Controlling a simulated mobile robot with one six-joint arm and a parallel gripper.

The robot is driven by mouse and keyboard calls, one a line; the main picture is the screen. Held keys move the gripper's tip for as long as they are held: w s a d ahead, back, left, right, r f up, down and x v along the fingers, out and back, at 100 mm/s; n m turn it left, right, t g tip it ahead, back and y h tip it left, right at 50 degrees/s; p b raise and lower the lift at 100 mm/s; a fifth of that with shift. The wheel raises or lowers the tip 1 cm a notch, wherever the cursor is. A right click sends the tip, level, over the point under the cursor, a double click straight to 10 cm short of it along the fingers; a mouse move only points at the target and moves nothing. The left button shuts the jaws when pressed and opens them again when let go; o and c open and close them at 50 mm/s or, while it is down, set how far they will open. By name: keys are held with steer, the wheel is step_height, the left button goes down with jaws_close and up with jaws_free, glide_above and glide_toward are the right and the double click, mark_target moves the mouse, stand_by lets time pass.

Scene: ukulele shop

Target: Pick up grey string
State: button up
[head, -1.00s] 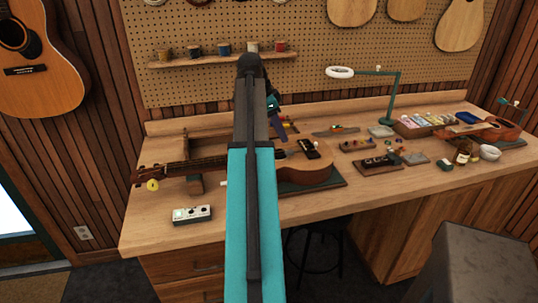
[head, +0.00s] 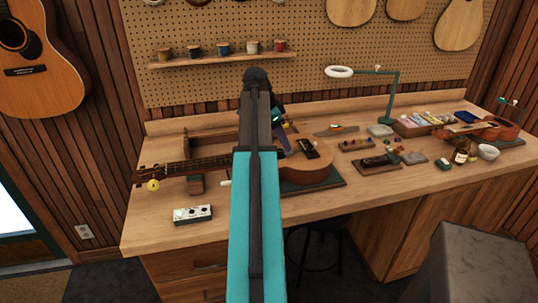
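I cannot pick out a grey string for certain. Several spools stand in a row on the wall shelf, among them a blue one (head: 223,48) and a pale one (head: 252,47); which, if any, is grey string is too small to tell. A ukulele (head: 300,165) lies on the workbench, its neck to the left and its middle hidden by my arm. My gripper (head: 285,125) is mostly hidden behind my arm, over the back of the bench near the ukulele body. Its fingers are not clear, nor whether it holds anything.
The workbench (head: 140,235) carries a white box with knobs (head: 192,214), a green lamp (head: 391,100), small trays, bottles and a second ukulele (head: 500,130) at right. A stool (head: 318,245) stands under it. The bench's front right is clear.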

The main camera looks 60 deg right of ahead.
steer(key=shift+p+x, duration=0.45)
steer(key=shift+x, duration=1.2)
steer(key=shift+c, duration=0.4)
jaws_close()
